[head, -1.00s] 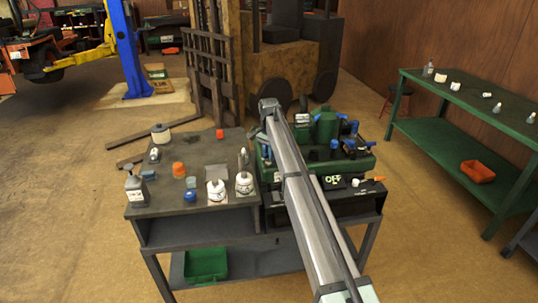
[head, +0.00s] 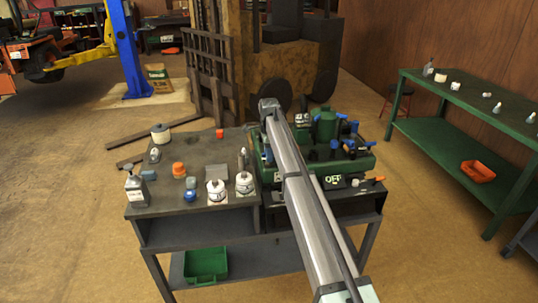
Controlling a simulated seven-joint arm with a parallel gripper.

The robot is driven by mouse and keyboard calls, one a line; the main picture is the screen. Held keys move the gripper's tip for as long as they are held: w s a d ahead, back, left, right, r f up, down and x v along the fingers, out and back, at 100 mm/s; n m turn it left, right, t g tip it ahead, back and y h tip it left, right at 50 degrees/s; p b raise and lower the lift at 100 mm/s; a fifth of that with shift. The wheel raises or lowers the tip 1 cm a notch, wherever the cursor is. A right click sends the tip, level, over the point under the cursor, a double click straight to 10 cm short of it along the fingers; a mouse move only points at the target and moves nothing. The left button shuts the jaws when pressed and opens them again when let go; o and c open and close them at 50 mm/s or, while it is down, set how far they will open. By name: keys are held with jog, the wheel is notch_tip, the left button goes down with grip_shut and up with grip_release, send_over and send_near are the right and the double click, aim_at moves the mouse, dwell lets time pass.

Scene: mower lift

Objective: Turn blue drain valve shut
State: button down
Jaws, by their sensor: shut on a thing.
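The green machine (head: 326,125) stands on the right part of the dark workbench, with several blue handles and fittings on it. Blue parts (head: 350,143) show on its right side. Another small blue part (head: 267,158) shows at its left end, close beside my arm. I cannot tell which blue part is the drain valve. My arm crosses in front of the machine from the lower right, and its far joint is above the machine's left end. My gripper and whatever is between its fingers are hidden behind the arm. An OFF label (head: 333,180) shows at the machine's front.
The bench's left part (head: 170,207) holds white pots (head: 244,183), an orange cap (head: 179,168), a grey bottle (head: 136,187) and small items. A green bin (head: 206,264) sits on the lower shelf. A green table (head: 470,105) stands right. A forklift is behind; open floor lies left.

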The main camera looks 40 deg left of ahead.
dwell(0.4)
jog(key=c, duration=1.1)
grip_release()
jog(key=shift+c, duration=0.2)
jog(key=shift+r, duration=0.1)
notch_tip(320, 180, up, 14)
notch_tip(320, 180, up, 15)
jog(key=shift+r, duration=0.15)
dwell(2.1)
